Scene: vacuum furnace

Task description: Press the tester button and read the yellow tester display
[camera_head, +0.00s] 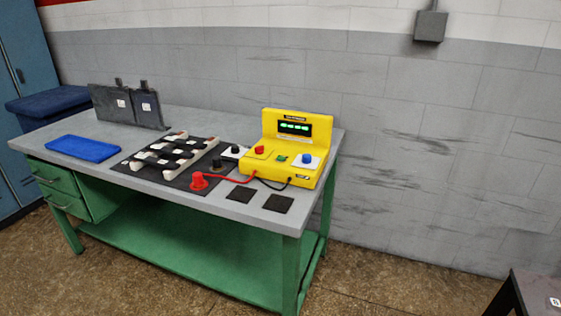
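The yellow tester (268,171) stands on the right part of the grey-topped workbench. Its dark display (294,126) on the upright back panel shows several green lit characters, too small to read. On its top face are a red knob (260,149), a green button (281,158) and a blue knob (306,159) on a white square. I cannot tell from here which one is the tester button, though the green one looks like a flat button. Neither of my grippers is in view.
The workbench (225,121) also holds a blue tray (83,149), a black mat with white racks (178,157), a red probe (198,181) on a red cable, and two dark squares (278,203). A dark table corner (535,292) shows at lower right. Floor is clear in front.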

